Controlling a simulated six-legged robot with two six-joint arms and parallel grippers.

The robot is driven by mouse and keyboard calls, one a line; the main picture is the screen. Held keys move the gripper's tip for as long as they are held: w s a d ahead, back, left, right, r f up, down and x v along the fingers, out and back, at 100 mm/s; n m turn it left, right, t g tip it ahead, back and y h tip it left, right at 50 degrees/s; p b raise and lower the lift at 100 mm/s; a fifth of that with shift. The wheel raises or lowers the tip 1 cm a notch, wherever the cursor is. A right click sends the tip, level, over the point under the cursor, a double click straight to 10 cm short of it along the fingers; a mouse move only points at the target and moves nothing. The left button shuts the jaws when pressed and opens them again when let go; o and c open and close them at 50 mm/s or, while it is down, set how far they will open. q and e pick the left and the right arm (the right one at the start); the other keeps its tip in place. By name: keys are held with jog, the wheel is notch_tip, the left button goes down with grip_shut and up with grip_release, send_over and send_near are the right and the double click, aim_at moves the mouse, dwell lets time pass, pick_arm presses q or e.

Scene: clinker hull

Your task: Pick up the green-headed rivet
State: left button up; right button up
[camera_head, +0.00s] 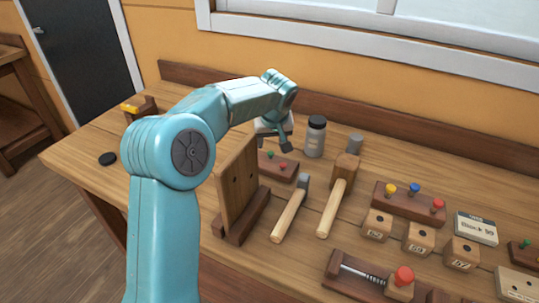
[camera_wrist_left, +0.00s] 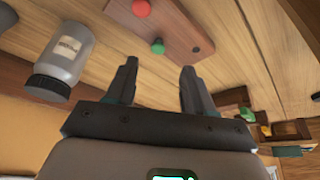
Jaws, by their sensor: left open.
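A green-headed rivet (camera_head: 270,154) stands in a small dark red wooden block (camera_head: 290,176) near the middle of the bench, beside a red-headed rivet (camera_head: 283,165). In the left wrist view the green head (camera_wrist_left: 158,46) shows just beyond the fingertips, roughly midway between them, with the block (camera_wrist_left: 180,28) behind it. My left gripper (camera_head: 275,146) is at the block; in the left wrist view its jaws (camera_wrist_left: 160,64) are open with nothing between them. Another green head (camera_head: 526,243) shows at the far right edge. My right gripper is not in view.
A grey dark-lidded jar (camera_head: 315,138) stands close right of my left gripper. An upright wooden board (camera_head: 238,185) stands in front. Two mallets (camera_head: 290,210) (camera_head: 338,195), a three-rivet block (camera_head: 408,203), numbered blocks (camera_head: 420,238) and a clamp-like tool (camera_head: 375,280) fill the right side.

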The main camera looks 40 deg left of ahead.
aim_at(271, 153)
pick_arm(q)
jog(key=shift+w+a+f, duration=0.2)
jog(key=shift+w+f, duration=0.25)
jog(key=shift+f, duration=0.15)
jog(key=shift+w+a+f, duration=0.15)
jog(key=shift+w+f, duration=0.3)
jog(key=shift+f, duration=0.15)
jog(key=shift+s+a+f, duration=0.15)
jog(key=shift+s+f, duration=0.35)
jog(key=shift+f, duration=0.2)
jog(key=x, duration=0.3)
jog(key=shift+w+r+p, duration=0.15)
jog(key=shift+w+p, duration=0.1)
jog(key=shift+p, duration=0.05)
jog(key=shift+w, duration=0.15)
jog(key=shift+s+r, duration=0.1)
jog(key=shift+s, duration=0.2)
jog(key=shift+w+f, duration=0.2)
jog(key=c, duration=1)
jog(key=shift+r, duration=0.1)
